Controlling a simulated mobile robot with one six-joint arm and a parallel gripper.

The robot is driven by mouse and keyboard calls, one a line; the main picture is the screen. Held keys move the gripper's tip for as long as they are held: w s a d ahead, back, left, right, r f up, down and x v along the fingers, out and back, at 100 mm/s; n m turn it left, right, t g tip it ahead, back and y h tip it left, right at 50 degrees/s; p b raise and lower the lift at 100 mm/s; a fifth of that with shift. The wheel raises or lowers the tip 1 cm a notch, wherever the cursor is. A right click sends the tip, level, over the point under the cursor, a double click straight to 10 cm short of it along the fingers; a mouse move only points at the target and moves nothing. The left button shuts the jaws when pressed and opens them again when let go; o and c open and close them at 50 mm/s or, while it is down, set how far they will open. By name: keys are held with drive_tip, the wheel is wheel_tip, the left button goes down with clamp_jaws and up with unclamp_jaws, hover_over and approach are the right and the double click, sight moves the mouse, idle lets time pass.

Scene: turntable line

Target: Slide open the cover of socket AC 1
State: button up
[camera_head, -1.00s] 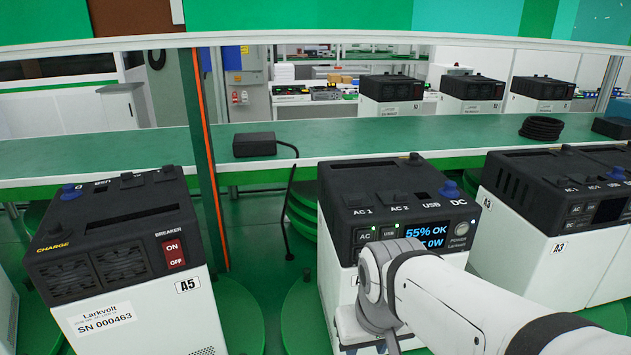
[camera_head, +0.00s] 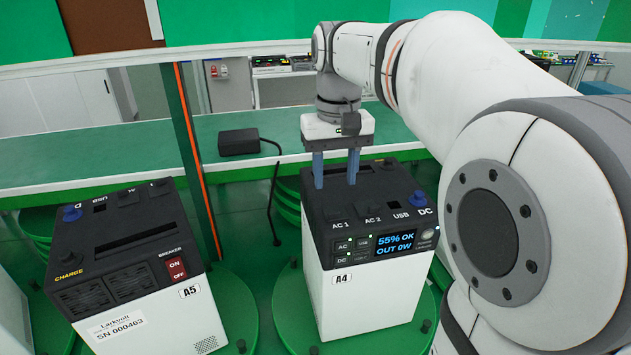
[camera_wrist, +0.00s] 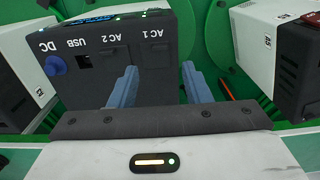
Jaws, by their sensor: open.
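The power unit A4 (camera_head: 360,296) has a black top with the labels AC 1, AC 2, USB and DC. The AC 1 cover (camera_head: 334,213) is a small dark flap by its label, and looks closed. It also shows in the wrist view (camera_wrist: 159,47), upside down. My gripper (camera_head: 336,185) points down over the rear part of A4's top, behind the AC 1 cover, with its two blue fingers apart and nothing between them. In the wrist view the fingertips (camera_wrist: 159,67) straddle a line near the cover. I cannot tell whether they touch the top.
The AC 2 cover (camera_head: 371,207) is beside AC 1, and a blue DC knob (camera_head: 418,197) is at the right. Unit A5 (camera_head: 150,312) stands to the left. A green bench (camera_head: 90,165) with a black box (camera_head: 238,141) is behind. My arm hides the right side.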

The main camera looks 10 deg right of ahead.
sight(333, 213)
wheel_tip(333, 213, down, 7)
drive_tip(key=shift+f+p, duration=0.15)
drive_tip(key=shift+p, duration=0.25)
clamp_jaws()
idle(0.4)
